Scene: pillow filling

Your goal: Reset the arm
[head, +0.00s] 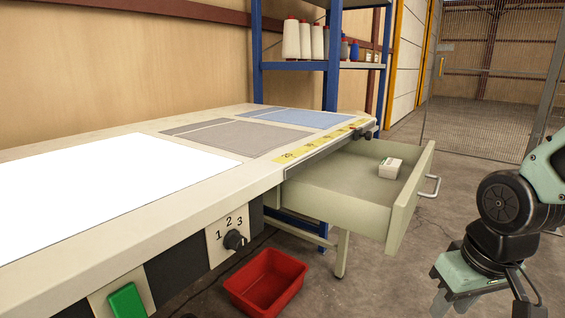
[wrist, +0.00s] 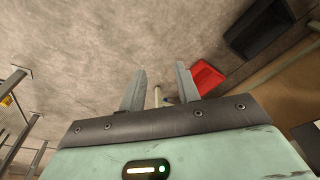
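My arm (head: 508,205) is at the right edge of the head view, to the right of the open drawer and apart from it. Its lower end runs out of the bottom of that view, so the fingertips do not show there. In the wrist view my gripper (wrist: 158,88) has its two fingers spread apart with a clear gap. Nothing is held between them; the floor shows beyond.
A red bin (head: 266,282) stands on the floor below, also in the wrist view (wrist: 206,77). A blue shelf (head: 333,65) stands behind.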

